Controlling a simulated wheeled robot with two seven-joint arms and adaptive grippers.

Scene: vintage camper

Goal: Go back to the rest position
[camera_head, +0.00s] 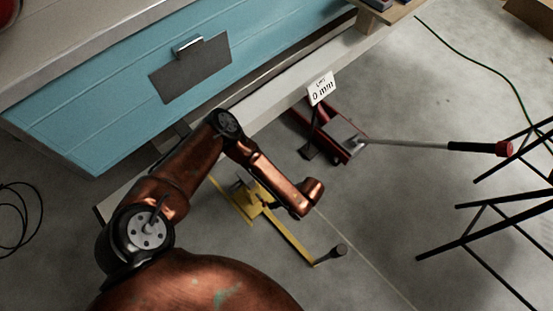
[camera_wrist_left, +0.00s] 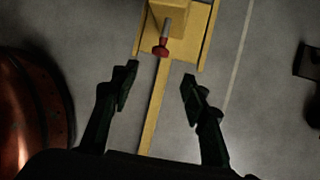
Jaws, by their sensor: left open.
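My left arm comes in from the left in the head view, bent at the elbow, with its copper-coloured wrist above the floor. The fingers of my left gripper (camera_wrist_left: 160,75) show clearly in the left wrist view, spread apart and empty. In the head view I cannot make out its fingers. Beyond and below the fingers is a yellow tool (camera_wrist_left: 153,120) with a long bar and a red-tipped screw; it also lies on the floor in the head view (camera_head: 290,238), partly hidden by my forearm. My right gripper is not in view.
A blue camper side (camera_head: 100,95) with a pale sill (camera_head: 295,90) runs across the upper left. A red floor jack (camera_head: 345,140) with a handle and a "0 mm" sign (camera_head: 321,88) stands beside it. Black metal legs (camera_head: 490,205) are at right; a cable (camera_head: 40,215) lies at left.

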